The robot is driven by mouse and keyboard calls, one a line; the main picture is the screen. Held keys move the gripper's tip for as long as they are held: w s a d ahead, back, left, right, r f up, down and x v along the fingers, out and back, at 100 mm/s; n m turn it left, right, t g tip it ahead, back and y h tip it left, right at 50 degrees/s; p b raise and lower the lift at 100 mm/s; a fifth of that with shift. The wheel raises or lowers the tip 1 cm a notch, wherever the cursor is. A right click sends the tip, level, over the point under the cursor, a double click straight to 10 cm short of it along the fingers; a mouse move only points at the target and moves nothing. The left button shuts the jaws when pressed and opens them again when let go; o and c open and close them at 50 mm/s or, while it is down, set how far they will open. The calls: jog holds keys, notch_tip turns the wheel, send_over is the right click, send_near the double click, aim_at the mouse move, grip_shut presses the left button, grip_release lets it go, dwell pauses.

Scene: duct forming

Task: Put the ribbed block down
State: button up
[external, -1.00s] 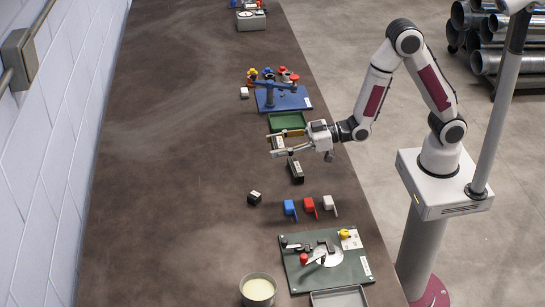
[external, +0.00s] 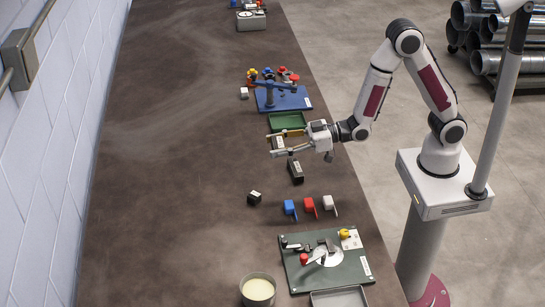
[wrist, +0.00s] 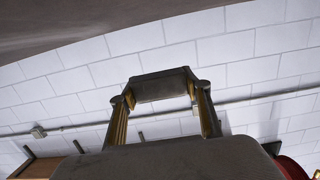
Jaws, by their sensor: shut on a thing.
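My gripper (external: 275,145) points left, held out level above the table beside the green tray. It is shut on a dark block, which spans its fingertips in the wrist view (wrist: 163,84). In the external view the held block (external: 281,143) is small and partly hidden by the fingers. I cannot make out ribs on it. A longer black block (external: 296,171) with a pale label shows just below my gripper, apart from the fingertips. A small black block (external: 254,197) with a pale top lies on the table to the lower left.
A green tray (external: 287,122) and a blue fixture plate (external: 284,101) lie behind my gripper. Blue (external: 290,208), red (external: 310,207) and white (external: 329,205) pieces stand in front, before a dark green fixture plate (external: 341,272). The table's left side (external: 170,180) is clear.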

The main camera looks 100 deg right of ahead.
jog(key=shift+r, duration=0.1)
jog(key=s+d+f+m+h, duration=0.1)
jog(key=d+f+m+h, duration=0.15)
jog(key=d, duration=0.95)
jog(key=s+d+f, duration=0.2)
jog(key=s+d, duration=0.3)
jog(key=d, duration=0.2)
jog(key=s+d+f+h, duration=0.1)
jog(key=s+d+f, duration=0.1)
jog(key=s+d, duration=0.4)
jog(key=s+d+f+m+h, duration=0.1)
jog(key=s+d+f, duration=0.1)
jog(key=s+d, duration=0.3)
jog(key=shift+s+d+f+g, duration=0.1)
jog(key=shift+d+f+g, duration=0.1)
jog(key=shift+d, duration=0.6)
jog(key=shift+s+d+f+g, duration=0.1)
jog(key=shift+d+f, duration=0.05)
jog(key=shift+d, duration=0.6)
jog(key=a+r+n+y, duration=0.1)
jog(key=a+n+y, duration=0.2)
jog(key=a, duration=0.4)
jog(key=shift+s+r+t+y, duration=0.2)
jog(key=shift+r+t+y, duration=0.15)
jog(key=shift+y, duration=0.4)
jog(key=shift+f+n, duration=0.2)
jog(key=shift+n, duration=0.05)
jog(key=shift+f, duration=2.8)
